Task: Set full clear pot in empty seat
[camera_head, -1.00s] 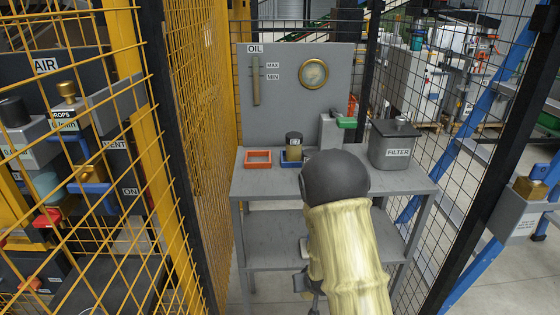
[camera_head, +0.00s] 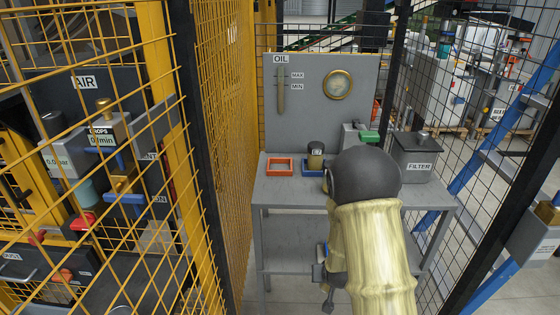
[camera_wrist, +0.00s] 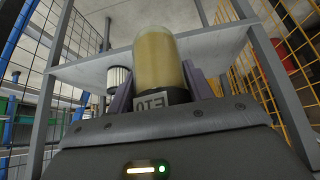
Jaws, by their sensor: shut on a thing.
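A clear pot full of amber liquid (camera_wrist: 160,60) stands upright in the wrist view, with a dark labelled base whose lettering is only partly readable. My gripper (camera_wrist: 162,92) is shut on it, its purplish fingers on either side. In the head view, my arm hides most of the gripper, and I cannot make out the held pot. On the grey table, an orange square seat (camera_head: 279,172) is empty. Beside it, a blue seat (camera_head: 307,172) holds another pot (camera_head: 316,162) with amber contents, a dark top and an E7 label.
A grey FILTER box (camera_head: 418,165) and a green-topped part (camera_head: 368,137) stand on the table's right side. The OIL panel (camera_head: 310,110) rises behind. Yellow mesh (camera_head: 225,160) closes the left; dark-framed mesh is right. A white ribbed cylinder (camera_wrist: 118,78) shows behind the held pot.

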